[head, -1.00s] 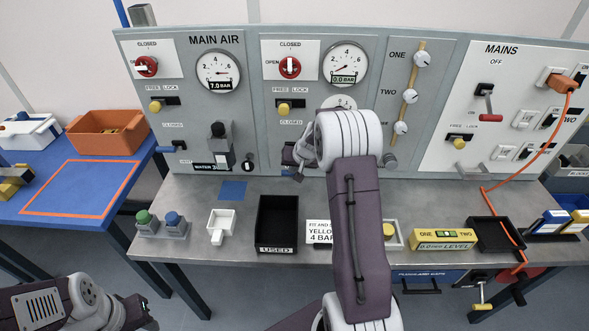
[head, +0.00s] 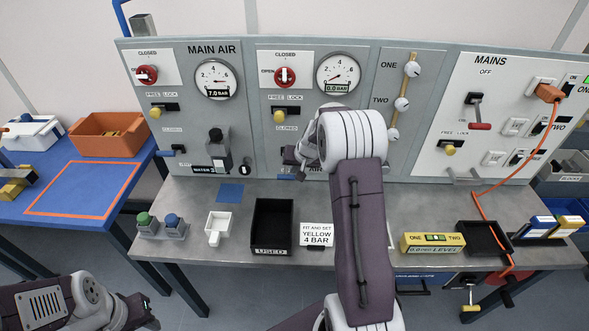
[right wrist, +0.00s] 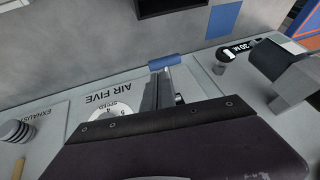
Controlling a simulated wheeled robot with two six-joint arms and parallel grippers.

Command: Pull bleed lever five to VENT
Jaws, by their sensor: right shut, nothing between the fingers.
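Two blue-handled levers show. A blue handle (right wrist: 164,61) sits beside the AIR FIVE label (right wrist: 112,92) in the right wrist view, close to my right gripper's fingers (right wrist: 165,93). In the head view my right gripper (head: 291,157) is at the lower middle panel, partly hidden by my own arm. It is shut with nothing held; whether it touches the lever is unclear. The VENT mark cannot be read. My left gripper (head: 147,307) is low at the left, clear of the bench; its jaw state is unclear.
A black lever housing (head: 216,150) stands left of my right gripper. An orange cable (head: 478,196) hangs at the right.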

